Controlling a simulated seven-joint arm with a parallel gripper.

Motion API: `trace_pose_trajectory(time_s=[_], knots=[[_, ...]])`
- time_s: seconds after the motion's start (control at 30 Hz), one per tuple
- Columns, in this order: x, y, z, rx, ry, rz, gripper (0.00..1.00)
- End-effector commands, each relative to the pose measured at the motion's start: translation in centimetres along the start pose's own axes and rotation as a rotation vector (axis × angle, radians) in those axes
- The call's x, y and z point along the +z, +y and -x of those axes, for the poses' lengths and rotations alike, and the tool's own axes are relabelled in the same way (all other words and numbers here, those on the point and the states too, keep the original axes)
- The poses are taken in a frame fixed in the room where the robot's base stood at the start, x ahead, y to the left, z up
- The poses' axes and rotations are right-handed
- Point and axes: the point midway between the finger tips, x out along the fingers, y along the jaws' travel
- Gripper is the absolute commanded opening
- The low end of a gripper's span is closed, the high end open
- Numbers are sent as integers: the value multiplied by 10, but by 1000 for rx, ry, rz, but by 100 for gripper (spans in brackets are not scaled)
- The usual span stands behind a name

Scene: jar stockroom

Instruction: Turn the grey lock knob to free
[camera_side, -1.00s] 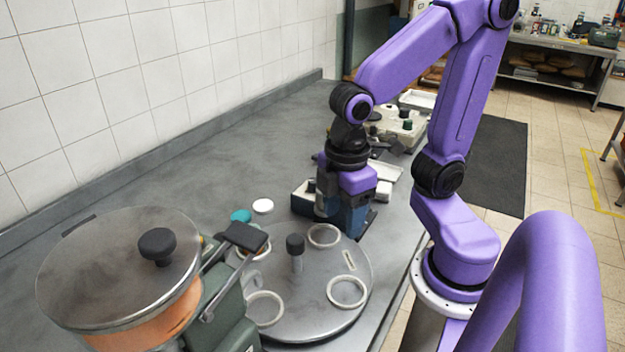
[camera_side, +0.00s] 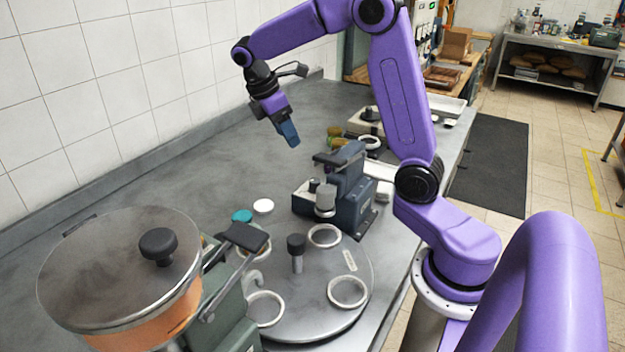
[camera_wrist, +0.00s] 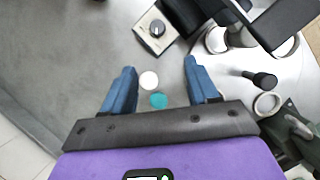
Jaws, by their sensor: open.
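A dark grey knob with a pale pointer line (camera_wrist: 157,28) sits on a small white-topped box (camera_wrist: 146,40) in the wrist view, ahead of my fingertips. I take it as the lock knob; its markings are too small to read. In the side view that box (camera_side: 303,203) stands against the dark blue press (camera_side: 351,188), and its knob (camera_side: 313,185) is small and unclear. My gripper (camera_side: 289,138) is raised above the counter, behind and left of the press, clear of the knob.
A round turntable (camera_side: 320,290) with pale rings and a black-topped post (camera_side: 296,245) lies in front of the press. A lidded copper pot (camera_side: 120,265) is front left. A white disc (camera_side: 263,206) and a teal disc (camera_side: 242,216) lie on the counter. The left counter is clear.

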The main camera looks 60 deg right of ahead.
Motion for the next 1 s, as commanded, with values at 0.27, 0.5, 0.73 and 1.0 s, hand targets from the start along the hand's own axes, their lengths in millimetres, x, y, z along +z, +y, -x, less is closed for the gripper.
trace_pose_trajectory(time_s=[0.27, 0.5, 0.73, 1.0], knots=[[6, 6, -15, -12, -13, -3, 59], [6, 5, -57, -14, -13, -3, 59], [7, 5, -101, -14, -13, -4, 59], [7, 4, -148, -13, -12, -2, 59]])
